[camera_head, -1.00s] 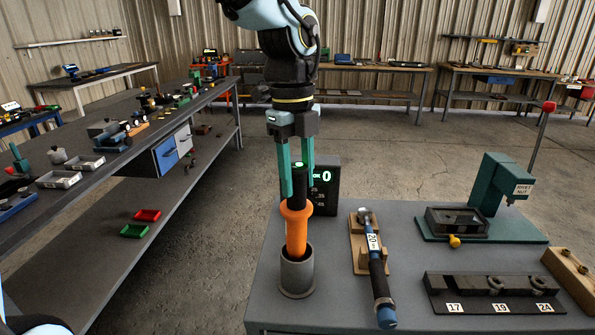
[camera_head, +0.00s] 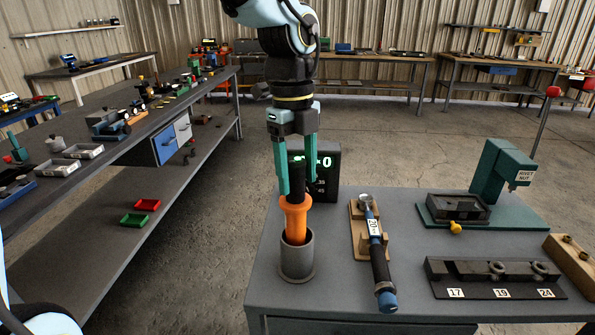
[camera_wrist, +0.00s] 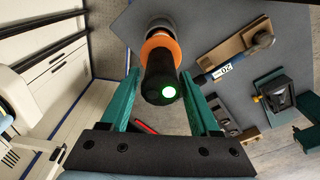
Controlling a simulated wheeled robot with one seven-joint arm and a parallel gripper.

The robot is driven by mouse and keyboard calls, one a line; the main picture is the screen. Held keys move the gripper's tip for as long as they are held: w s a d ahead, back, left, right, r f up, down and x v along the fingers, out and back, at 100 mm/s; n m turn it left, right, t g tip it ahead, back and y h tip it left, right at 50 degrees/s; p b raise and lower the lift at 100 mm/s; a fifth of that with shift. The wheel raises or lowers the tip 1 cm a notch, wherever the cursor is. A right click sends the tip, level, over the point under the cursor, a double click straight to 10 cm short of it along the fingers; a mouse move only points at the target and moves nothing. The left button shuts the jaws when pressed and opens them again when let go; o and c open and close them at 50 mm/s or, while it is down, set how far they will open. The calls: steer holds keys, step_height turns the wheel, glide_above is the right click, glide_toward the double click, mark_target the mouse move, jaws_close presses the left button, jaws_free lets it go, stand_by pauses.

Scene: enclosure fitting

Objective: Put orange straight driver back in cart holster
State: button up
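The orange straight driver (camera_head: 297,222) stands upright, its lower orange body inside the grey cylindrical cart holster (camera_head: 298,265). The fingertips end just above the orange collar. In the wrist view, the black end of the driver (camera_wrist: 160,80) with a lit green light sits between my fingers, and the orange collar and grey holster lie beyond it. The driver's lower end is hidden inside the holster.
A blue-and-black torque wrench (camera_head: 378,255) lies on a wooden cradle right of the holster. A dark display box (camera_head: 322,170) stands just behind my gripper. Farther right are a teal rivet-nut tool (camera_head: 497,180) and a socket rack (camera_head: 490,278). A long bench (camera_head: 90,180) runs along the left.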

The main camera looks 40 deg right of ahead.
steer(key=shift+o, duration=1)
steer(key=r, duration=0.3)
steer(key=r+b, duration=0.1)
steer(key=r, duration=0.3)
steer(key=w+r, duration=0.1)
steer(key=r, duration=0.2)
steer(key=shift+r, duration=0.4)
steer(key=w+a+f+n+t, duration=0.1)
steer(key=w+a+f+n, duration=0.5)
steer(key=a+n, duration=0.2)
steer(key=w+a+f+n, duration=0.5)
steer(key=w+a+n, duration=0.2)
steer(key=a+n, duration=0.15)
steer(key=a+f+n, duration=0.4)
steer(key=a+n, duration=0.4)
steer(key=a, duration=0.1)
steer(key=a+f+n+t, duration=0.1)
steer(key=a+f+n, duration=0.2)
steer(key=a+n, duration=0.6)
steer(key=shift+s+a+f+t, duration=0.3)
steer(key=shift+s+f, duration=0.05)
steer(key=shift+s, duration=0.1)
